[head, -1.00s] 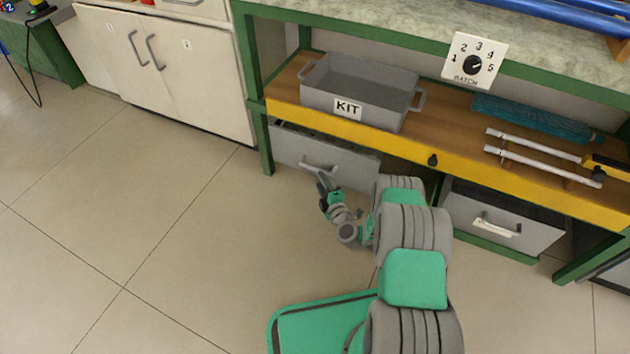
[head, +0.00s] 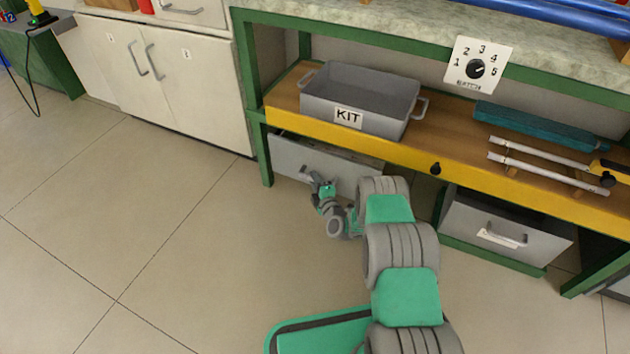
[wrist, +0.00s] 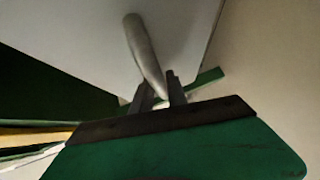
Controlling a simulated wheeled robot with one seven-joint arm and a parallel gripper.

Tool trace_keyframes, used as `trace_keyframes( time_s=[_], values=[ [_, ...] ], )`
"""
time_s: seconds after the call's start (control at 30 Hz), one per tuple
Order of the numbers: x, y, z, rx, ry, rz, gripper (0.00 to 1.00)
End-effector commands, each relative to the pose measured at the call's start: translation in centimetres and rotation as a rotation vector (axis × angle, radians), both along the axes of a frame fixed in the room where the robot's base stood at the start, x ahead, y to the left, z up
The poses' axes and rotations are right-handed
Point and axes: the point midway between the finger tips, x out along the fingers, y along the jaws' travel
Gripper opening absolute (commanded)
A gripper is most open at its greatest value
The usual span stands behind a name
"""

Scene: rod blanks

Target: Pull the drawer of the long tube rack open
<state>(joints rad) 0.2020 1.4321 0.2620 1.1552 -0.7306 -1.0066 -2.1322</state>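A grey drawer (head: 345,174) with a bar handle (head: 303,173) sits under the left part of the green-framed bench. A dark gap shows above its front. My gripper (head: 317,181) is at this handle in the head view and covers part of it. In the wrist view the handle (wrist: 143,48) runs down between the two fingers of my gripper (wrist: 160,82), which are close together and look shut on it. Another grey drawer (head: 530,243), with a handle and a pale label, is at the right under the bench. No tube rack name is readable on either drawer.
A grey KIT bin (head: 385,123) stands on the wooden shelf, beside a teal bar (head: 540,125) and white rods (head: 540,170). A green bench leg (head: 262,155) is just left of the left drawer. The tiled floor (head: 180,240) in front is clear.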

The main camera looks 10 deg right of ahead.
Motion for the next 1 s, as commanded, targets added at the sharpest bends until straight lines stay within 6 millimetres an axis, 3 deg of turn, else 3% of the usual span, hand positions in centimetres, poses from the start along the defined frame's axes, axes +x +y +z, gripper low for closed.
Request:
trace_keyframes(
  time_s=[0.2,1.0],
  values=[
    [-0.01,-0.01,0.0,0.0,0.0,0.0,0.0],
    [-0.04,-0.03,-0.05,0.0,0.001,0.0,0.0]
  ],
)
